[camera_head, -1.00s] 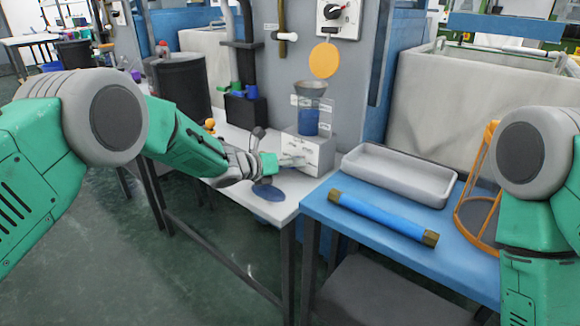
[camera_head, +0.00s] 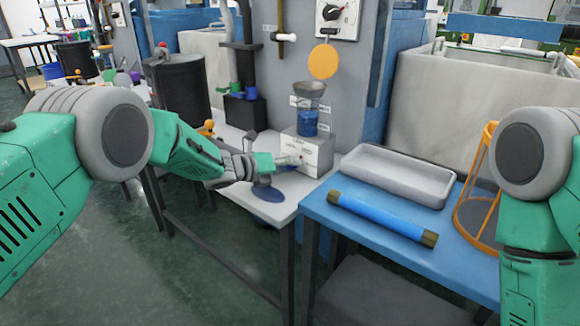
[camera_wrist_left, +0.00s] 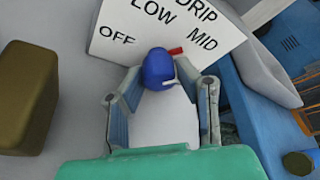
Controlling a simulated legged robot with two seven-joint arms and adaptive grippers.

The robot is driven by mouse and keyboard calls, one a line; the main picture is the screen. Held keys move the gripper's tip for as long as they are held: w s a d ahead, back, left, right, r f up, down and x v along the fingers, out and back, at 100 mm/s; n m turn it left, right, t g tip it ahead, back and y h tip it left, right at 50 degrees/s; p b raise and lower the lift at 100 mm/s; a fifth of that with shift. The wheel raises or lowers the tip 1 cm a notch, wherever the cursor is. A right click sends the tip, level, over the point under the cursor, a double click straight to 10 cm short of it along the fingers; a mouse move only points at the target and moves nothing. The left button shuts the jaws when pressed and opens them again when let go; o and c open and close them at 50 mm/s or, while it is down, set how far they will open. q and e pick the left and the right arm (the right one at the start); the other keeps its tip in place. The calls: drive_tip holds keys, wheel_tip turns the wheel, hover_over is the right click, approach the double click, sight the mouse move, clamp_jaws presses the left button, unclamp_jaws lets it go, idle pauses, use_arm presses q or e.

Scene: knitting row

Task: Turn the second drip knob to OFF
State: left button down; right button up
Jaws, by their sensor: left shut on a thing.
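The drip box (camera_head: 318,160) is a white block under a clear funnel cup of blue liquid (camera_head: 308,122). In the left wrist view its white panel (camera_wrist_left: 128,45) reads DRIP, OFF, LOW and MID. A blue knob (camera_wrist_left: 158,68) with a red pointer (camera_wrist_left: 175,51) sits below the lettering, the pointer towards the MID side and away from OFF. My left gripper (camera_head: 286,161) is at the box's front; in the wrist view its fingers (camera_wrist_left: 160,92) are either side of the knob, shut on it. My right gripper is out of view.
A blue disc (camera_head: 268,193) lies on the white bench below my left gripper. To the right, a blue table holds a grey tray (camera_head: 400,173), a blue rod (camera_head: 382,217) and an orange frame (camera_head: 470,205). A dark bin (camera_head: 182,88) stands behind my left arm.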

use_arm(q)
drive_tip(key=shift+w+a+f+n+h+b, duration=0.1)
drive_tip(key=shift+n+h+b, duration=0.25)
drive_tip(key=shift+n, duration=0.4)
drive_tip(key=shift+a+f+n+h+b, duration=0.1)
drive_tip(key=shift+n+h+b, duration=0.2)
drive_tip(key=shift+n, duration=0.45)
drive_tip(key=shift+g, duration=0.3)
drive_tip(key=c, duration=1.2)
unclamp_jaws()
drive_tip(key=v, duration=1.2)
drive_tip(key=shift+a+f, duration=0.1)
drive_tip(key=shift+f, duration=0.05)
